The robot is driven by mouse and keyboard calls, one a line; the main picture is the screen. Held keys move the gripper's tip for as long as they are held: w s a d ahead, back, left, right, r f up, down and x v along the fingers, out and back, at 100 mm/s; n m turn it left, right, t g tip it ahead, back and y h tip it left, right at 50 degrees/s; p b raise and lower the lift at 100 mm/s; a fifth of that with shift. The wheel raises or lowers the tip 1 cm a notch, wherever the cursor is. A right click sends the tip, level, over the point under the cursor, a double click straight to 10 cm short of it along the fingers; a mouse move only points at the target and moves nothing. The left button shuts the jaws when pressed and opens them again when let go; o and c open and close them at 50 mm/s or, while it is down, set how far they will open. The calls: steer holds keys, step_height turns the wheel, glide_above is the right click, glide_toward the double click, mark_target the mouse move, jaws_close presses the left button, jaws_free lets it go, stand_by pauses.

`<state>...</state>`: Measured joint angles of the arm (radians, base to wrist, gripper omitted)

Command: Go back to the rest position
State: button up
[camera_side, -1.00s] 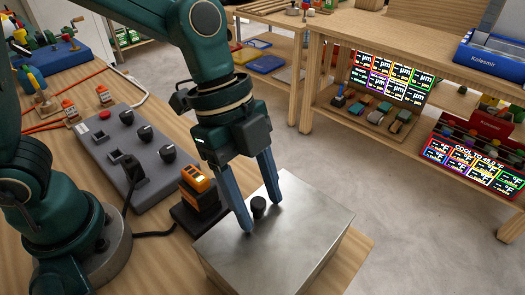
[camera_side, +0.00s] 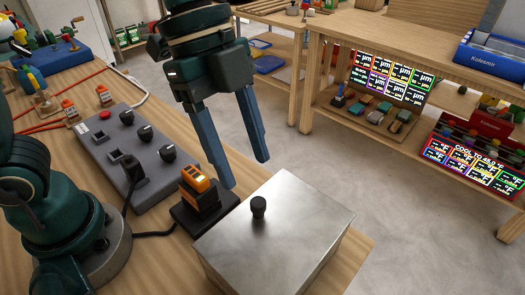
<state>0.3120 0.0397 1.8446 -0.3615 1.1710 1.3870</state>
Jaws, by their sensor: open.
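My gripper (camera_side: 246,174) is open and empty. Its two blue fingers point down, above and behind the metal box, clear of it. The metal box (camera_side: 290,235), the ice maker as far as I can tell, has a flat steel lid with a black knob (camera_side: 258,207) on top. The lid sits flat on the box. Nothing is between the fingers.
An orange device (camera_side: 196,180) on a black base stands just left of the box, close to the left finger. A grey control panel (camera_side: 98,150) with black knobs lies further left. Shelves (camera_side: 345,100) with lit displays stand at the back right. The air above the box is clear.

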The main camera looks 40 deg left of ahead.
steer(key=s+a+f+n+t+y, duration=0.1)
steer(key=s+a+n+t+y, duration=0.1)
steer(key=a+n, duration=0.5)
steer(key=s+a+f+n+t+y, duration=0.1)
steer(key=s+a+n+t+y, duration=0.1)
steer(key=a+n, duration=0.5)
steer(key=n+t, duration=0.1)
steer(key=n, duration=0.3)
steer(key=shift+s+t, duration=0.3)
steer(key=shift+s, duration=0.05)
